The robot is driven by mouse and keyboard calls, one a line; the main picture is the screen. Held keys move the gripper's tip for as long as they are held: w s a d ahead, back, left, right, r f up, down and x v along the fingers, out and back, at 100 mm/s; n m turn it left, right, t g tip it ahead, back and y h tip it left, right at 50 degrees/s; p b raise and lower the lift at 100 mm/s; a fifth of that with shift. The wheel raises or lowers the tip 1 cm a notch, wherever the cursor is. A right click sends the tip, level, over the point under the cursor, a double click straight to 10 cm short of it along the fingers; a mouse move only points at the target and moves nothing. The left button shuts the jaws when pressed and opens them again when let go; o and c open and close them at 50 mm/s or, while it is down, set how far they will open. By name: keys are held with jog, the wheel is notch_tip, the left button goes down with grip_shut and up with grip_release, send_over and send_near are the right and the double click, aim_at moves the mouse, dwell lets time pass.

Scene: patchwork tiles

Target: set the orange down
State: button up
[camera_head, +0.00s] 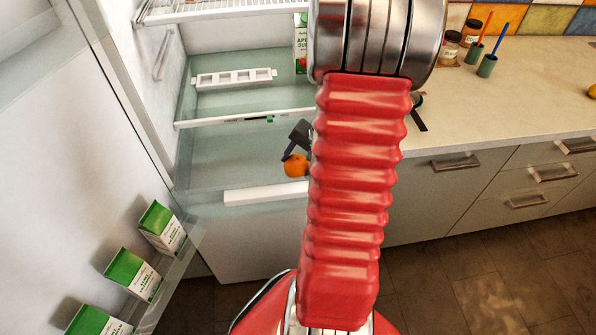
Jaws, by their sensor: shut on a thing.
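The orange (295,166) is a small round fruit near the middle of the view, in front of the open fridge's lower shelf area. My gripper (294,157) is dark and shut on the orange, holding it from above. My red ribbed arm hides the gripper's right part and the space behind it. I cannot tell whether the orange touches the glass surface below it.
The open fridge has a glass shelf (245,121) above the orange and a white front edge (265,193) below. Green-and-white cartons (163,228) stand in the door at left. The counter (500,100) at right holds jars and cups at its back.

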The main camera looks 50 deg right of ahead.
aim_at(299, 171)
jog(key=shift+f, duration=1.85)
jog(key=o, duration=1.3)
jog(key=v, duration=1.2)
